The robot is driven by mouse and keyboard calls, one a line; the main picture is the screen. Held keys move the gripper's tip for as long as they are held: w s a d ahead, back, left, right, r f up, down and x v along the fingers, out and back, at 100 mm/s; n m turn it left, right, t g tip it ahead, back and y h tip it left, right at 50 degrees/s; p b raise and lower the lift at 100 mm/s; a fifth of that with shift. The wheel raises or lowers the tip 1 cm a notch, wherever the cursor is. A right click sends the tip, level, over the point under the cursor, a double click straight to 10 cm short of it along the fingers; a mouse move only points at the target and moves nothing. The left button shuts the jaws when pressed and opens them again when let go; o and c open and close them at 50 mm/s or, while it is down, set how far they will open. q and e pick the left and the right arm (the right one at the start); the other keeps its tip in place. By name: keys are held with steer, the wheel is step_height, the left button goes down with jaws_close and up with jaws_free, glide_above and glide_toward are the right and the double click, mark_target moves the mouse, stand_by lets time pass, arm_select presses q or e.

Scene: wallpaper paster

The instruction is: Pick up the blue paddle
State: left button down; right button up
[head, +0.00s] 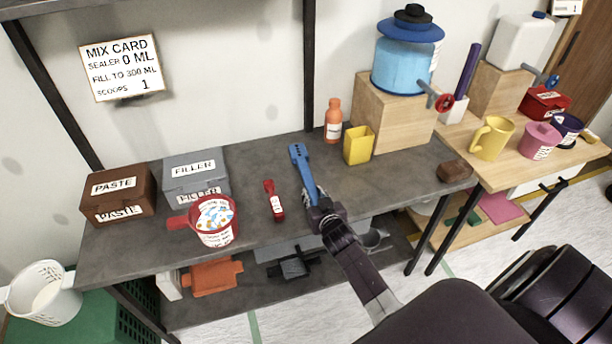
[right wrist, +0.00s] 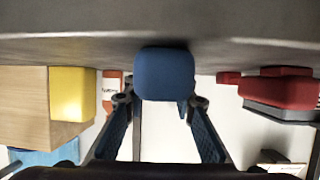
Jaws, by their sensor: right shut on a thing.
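The blue paddle (head: 301,168) is a long, narrow tool with small holes near its far end. It is over the right middle part of the dark grey bench (head: 255,168), pointing toward the wall. My right gripper (head: 318,208) is shut on its near end. In the right wrist view, the paddle's blunt blue end (right wrist: 165,74) is between the two fingers (right wrist: 160,110). I cannot tell whether the paddle touches the bench or is just above it. My left gripper is not in view.
Brown paste (head: 118,193) and grey filler (head: 195,177) boxes are farther left. A yellow cup (head: 358,145), orange bottle (head: 333,120) and wooden block (head: 393,118) stand to the right.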

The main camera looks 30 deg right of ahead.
jaws_close()
steer(key=shift+r, duration=0.1)
steer(key=shift+r, duration=0.5)
step_height(320, 180, up, 19)
